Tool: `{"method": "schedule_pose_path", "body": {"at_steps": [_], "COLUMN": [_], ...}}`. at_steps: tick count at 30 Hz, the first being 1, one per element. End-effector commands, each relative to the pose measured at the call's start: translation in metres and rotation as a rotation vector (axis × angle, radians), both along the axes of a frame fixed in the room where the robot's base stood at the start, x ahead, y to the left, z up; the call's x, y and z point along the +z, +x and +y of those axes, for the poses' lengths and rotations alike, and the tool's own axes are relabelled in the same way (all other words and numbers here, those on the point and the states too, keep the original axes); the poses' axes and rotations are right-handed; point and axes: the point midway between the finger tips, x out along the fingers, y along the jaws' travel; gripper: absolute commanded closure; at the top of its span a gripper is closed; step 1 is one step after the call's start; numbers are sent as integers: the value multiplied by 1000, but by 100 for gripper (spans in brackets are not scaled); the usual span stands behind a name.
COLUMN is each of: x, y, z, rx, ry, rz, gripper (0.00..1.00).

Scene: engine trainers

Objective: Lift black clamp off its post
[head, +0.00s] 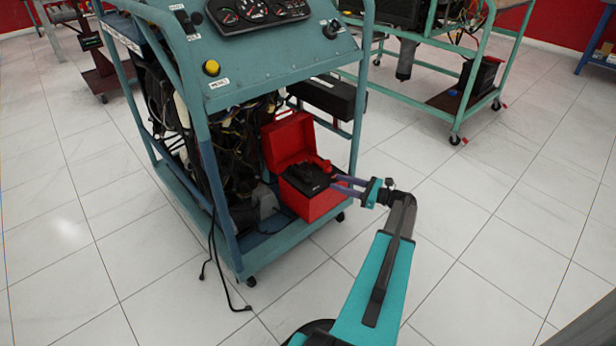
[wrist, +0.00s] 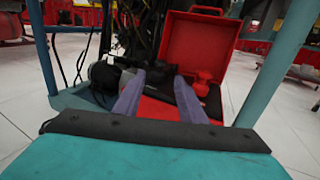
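A red battery box (head: 316,204) with its lid raised sits low inside the teal trainer frame. Dark shapes (head: 307,178) lie on top of it; I cannot separate the black clamp from the battery top or make out its post in the head view. In the wrist view a black piece, likely the clamp (wrist: 158,70), is just beyond my fingertips. A red clamp (wrist: 203,80) is to its right. My gripper (head: 338,184) reaches in from the right at the box's top edge. Its purple fingers (wrist: 159,80) are apart, with red box showing between them. Contact with the clamp is unclear.
The trainer's teal upright (head: 358,110) stands close behind my gripper, and the open red lid (head: 288,140) rises behind the battery. Loose black cables (head: 217,270) hang at the front left. A second teal cart (head: 440,55) stands at the back right. The tiled floor to the right is clear.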

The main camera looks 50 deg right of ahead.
Motion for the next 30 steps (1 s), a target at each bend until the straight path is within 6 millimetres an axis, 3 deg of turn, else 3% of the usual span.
{"method": "schedule_pose_path", "body": {"at_steps": [16,30], "x": [0,-2], "y": [4,58], "z": [0,19], "rx": [-4,-2], "ry": [2,-1], "rz": [-2,-1], "gripper": [63,63]}}
